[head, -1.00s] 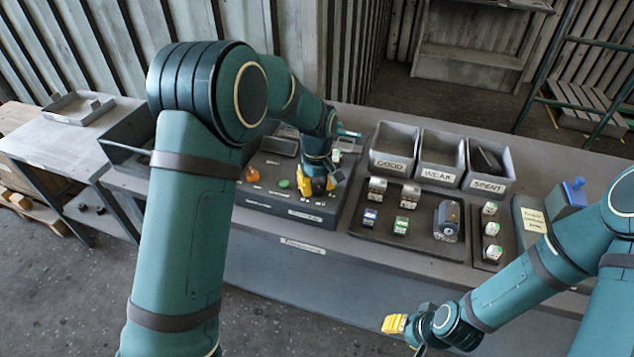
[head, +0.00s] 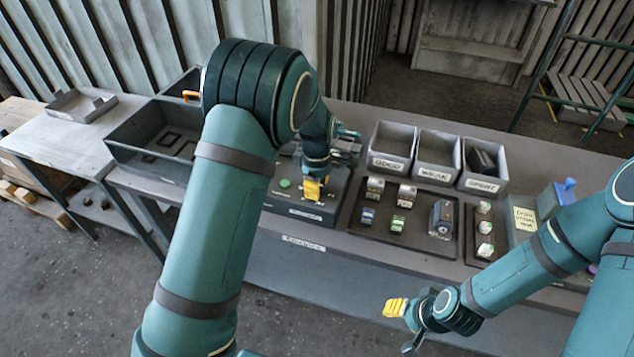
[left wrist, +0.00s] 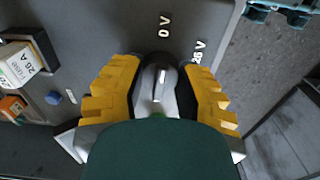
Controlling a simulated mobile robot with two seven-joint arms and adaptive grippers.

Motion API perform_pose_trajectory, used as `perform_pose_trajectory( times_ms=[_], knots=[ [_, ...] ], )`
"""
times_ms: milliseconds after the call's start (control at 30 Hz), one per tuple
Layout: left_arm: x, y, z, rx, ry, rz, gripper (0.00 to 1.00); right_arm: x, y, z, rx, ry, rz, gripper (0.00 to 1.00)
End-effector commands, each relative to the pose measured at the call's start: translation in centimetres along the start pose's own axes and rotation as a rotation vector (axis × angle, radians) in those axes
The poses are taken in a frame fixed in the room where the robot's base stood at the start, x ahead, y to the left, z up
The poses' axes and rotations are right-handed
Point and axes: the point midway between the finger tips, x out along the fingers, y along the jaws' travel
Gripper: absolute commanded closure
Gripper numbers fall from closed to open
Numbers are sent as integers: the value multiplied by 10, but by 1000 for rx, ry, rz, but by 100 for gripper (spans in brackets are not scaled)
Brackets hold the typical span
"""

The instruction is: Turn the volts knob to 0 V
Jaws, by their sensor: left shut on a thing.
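The volts knob (left wrist: 160,82) has a dark round base and a grey raised bar with a white line. It sits between the two yellow fingers of my left gripper (left wrist: 158,92), which is shut on it. The white line runs nearly upright in the left wrist view, its upper end toward the "0 V" mark (left wrist: 165,25). The "26 V" mark (left wrist: 198,52) is up and to the right. In the head view my left gripper (head: 313,189) is down on the dark control panel (head: 327,207) and hides the knob. My right gripper (head: 397,310) hangs in front of the bench.
A green button (head: 285,183) is left of my gripper on the panel. Bins marked GOOD (head: 390,162), WEAK and SPENT stand to the right, behind a tray (head: 398,239) with small parts. A large open box (head: 150,175) is at the left.

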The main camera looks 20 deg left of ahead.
Motion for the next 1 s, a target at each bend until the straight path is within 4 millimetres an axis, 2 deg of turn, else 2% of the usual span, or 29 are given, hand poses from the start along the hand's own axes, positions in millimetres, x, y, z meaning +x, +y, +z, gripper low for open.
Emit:
perform_pose_trajectory(
  times_ms=[300,700,733,800,833,1000],
  knots=[
    [3,-3,0,-73,0,-9,100,-5,-2,0,0,0,-1,53],
    [3,-3,1,-79,0,-10,100,-5,-2,0,0,0,-1,53],
    [3,-3,1,-78,0,-10,61,-5,-2,0,0,0,-1,53],
    [3,-2,1,-78,0,-9,36,-5,-2,0,0,0,-1,53],
    [3,-2,0,-78,0,-8,30,-5,-2,0,0,0,-1,53],
    [2,-1,0,-78,0,-4,30,-5,-2,0,0,0,-1,53]
  ],
)
